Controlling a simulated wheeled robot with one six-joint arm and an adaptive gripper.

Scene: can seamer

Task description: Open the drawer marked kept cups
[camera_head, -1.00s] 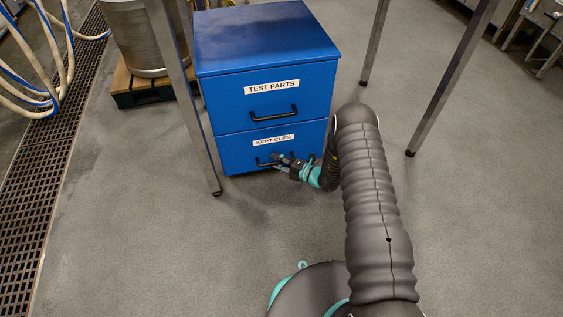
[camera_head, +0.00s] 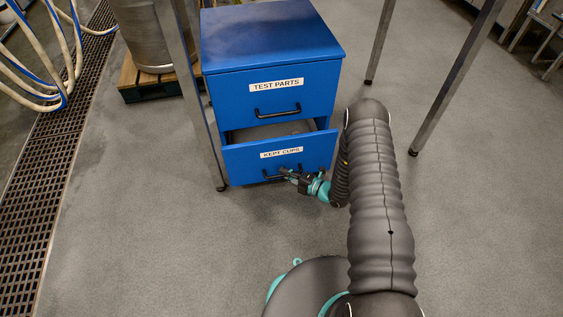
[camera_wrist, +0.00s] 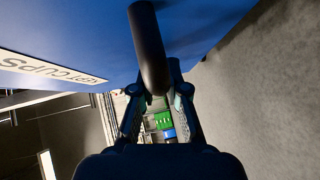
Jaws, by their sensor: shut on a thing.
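The blue cabinet (camera_head: 272,45) has two drawers. The lower drawer (camera_head: 240,162), labelled KEPT CUPS, is pulled part way out, and a gap shows above its front panel. Its inside is mostly in shadow and I cannot make out any contents. My gripper (camera_head: 287,172) is at this drawer's black handle and is shut on it. In the wrist view the handle (camera_wrist: 148,45) runs between my two fingers, beside the blue front with the KEPT CUPS label (camera_wrist: 45,70). The upper drawer, TEST PARTS (camera_head: 240,98), is closed.
Metal table legs stand left (camera_head: 205,130) and right (camera_head: 450,85) of the cabinet. A metal drum (camera_head: 150,35) sits on a pallet at the back left. A floor grate (camera_head: 45,160) runs along the left. The floor in front of the drawer is clear.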

